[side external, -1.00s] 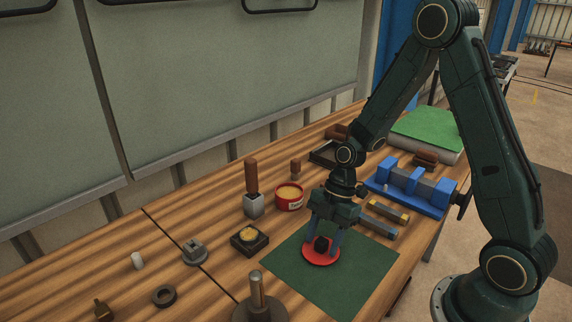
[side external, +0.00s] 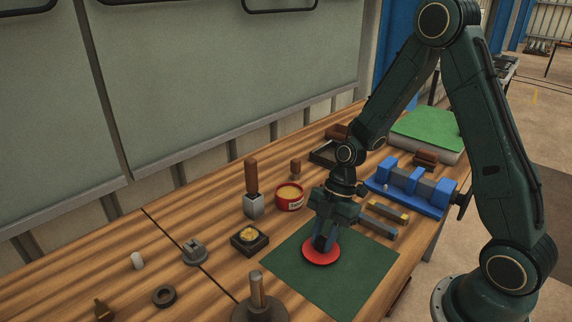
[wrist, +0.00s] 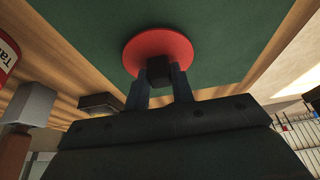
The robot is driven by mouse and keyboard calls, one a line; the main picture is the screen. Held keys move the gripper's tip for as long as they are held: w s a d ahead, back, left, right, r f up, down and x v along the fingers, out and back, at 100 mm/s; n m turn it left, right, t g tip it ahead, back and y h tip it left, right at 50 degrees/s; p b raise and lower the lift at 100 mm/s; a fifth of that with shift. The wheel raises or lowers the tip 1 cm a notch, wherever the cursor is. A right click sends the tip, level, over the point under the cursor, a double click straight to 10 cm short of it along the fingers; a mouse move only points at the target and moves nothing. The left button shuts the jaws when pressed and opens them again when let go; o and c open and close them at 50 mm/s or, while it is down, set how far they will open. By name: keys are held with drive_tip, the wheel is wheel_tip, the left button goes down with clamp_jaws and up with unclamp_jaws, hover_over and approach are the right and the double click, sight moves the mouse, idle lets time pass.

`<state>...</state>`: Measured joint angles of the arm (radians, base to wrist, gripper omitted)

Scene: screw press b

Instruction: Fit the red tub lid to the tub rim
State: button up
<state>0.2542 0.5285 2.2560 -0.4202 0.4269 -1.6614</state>
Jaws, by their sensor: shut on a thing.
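The red tub lid (side external: 321,251) is a flat red disc lying on the green mat (side external: 355,275), with a dark knob (wrist: 178,76) on top that shows in the wrist view. My gripper (side external: 325,243) is over the lid with its blue fingers shut on the knob; in the wrist view my gripper (wrist: 163,80) has a finger on each side of it. In the side view the fingers hide the knob. The tub (side external: 289,197) is red with a pale label and yellowish contents. It stands open on the wooden bench, behind and left of the lid.
A wooden-handled tool with a grey block (side external: 253,203) stands left of the tub. A dark square dish (side external: 249,240) sits left of the mat. A blue vise (side external: 411,187) and metal bars (side external: 379,224) lie to the right. A post on a round base (side external: 258,298) stands in front.

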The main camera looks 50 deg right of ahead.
sight(323, 237)
wheel_tip(323, 237, up, 20)
idle(0.7)
drive_tip(key=shift+o, duration=0.5)
drive_tip(key=shift+f, duration=0.15)
clamp_jaws()
drive_tip(key=shift+w, duration=0.1)
drive_tip(key=w+d+f, duration=0.4)
drive_tip(key=w, duration=0.5)
drive_tip(key=w+d+f, duration=0.4)
drive_tip(key=w+d, duration=0.1)
drive_tip(key=w, duration=0.3)
drive_tip(key=shift+w+f, duration=0.15)
drive_tip(key=shift+w, duration=0.25)
drive_tip(key=shift+f, duration=0.2)
drive_tip(key=shift+f, duration=2.6)
